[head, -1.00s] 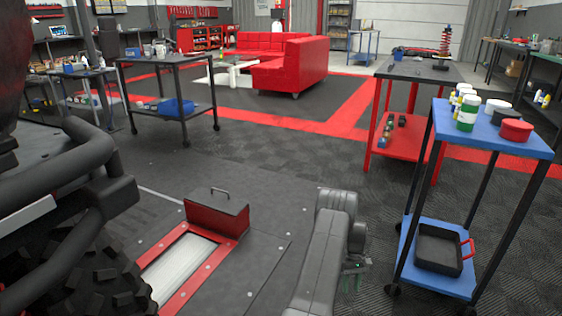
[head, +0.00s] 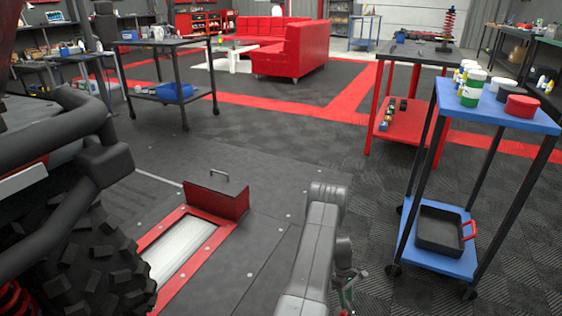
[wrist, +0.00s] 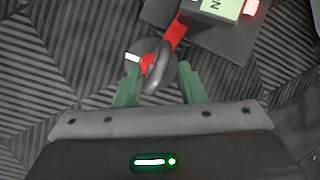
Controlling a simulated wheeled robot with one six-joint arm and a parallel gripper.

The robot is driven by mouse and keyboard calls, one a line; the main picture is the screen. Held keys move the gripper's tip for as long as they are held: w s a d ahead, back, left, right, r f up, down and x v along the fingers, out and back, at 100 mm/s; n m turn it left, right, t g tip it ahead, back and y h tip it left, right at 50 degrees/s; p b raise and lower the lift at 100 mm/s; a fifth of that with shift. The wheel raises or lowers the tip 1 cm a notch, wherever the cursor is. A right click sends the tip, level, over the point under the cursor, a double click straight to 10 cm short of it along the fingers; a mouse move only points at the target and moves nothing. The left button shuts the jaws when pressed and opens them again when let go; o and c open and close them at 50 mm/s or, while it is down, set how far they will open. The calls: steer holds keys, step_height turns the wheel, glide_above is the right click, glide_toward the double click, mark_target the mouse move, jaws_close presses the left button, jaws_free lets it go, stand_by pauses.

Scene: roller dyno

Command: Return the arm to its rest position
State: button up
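My arm (head: 312,240) reaches up from the bottom of the head view and bends over at the elbow, with its forearm hanging down on the right side. My gripper (head: 346,290) is low beside it, pointing down over the floor, small and partly hidden. In the wrist view, the two green fingers of my gripper (wrist: 160,78) stand apart. A dark grey ring with a red part (wrist: 150,65) shows between and beyond the fingertips. I cannot tell whether the fingers touch it, but they do not look closed on it.
A blue cart (head: 505,112) with jars and a lower black tray (head: 440,232) stands to the right. A red and black cart (head: 425,50) is behind it. A red-framed roller (head: 185,250) and a big tyre (head: 95,265) are at left.

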steer(key=n, duration=0.2)
steer(key=n+t+h, duration=0.1)
steer(key=n, duration=0.1)
steer(key=shift+s+a+h, duration=0.1)
steer(key=shift+a+h, duration=0.1)
steer(key=shift+h, duration=0.1)
